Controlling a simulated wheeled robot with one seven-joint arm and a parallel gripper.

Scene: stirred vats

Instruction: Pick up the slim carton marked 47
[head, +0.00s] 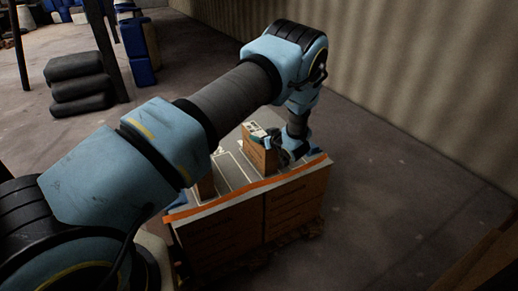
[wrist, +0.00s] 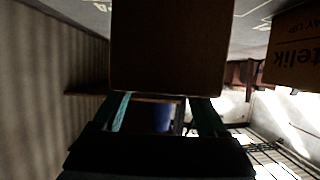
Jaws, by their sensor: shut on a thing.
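A slim brown carton (head: 260,158) with a pale label on top stands out above the bin in the head view. My gripper (head: 282,150) is at its right side, partly hidden by my wrist. In the wrist view, a plain brown carton face (wrist: 168,45) fills the top middle, between the teal fingers of my gripper (wrist: 163,103), which is shut on it. I cannot read a 47 on it. Whether its base is clear of the surface below is hidden.
Another carton (head: 206,186) stands left in the orange-rimmed brown bin (head: 290,205), half hidden by my arm. A printed carton (wrist: 297,48) is at the right of the wrist view. A corrugated wall (head: 400,90) runs behind. Dark sacks (head: 77,82) lie stacked at left.

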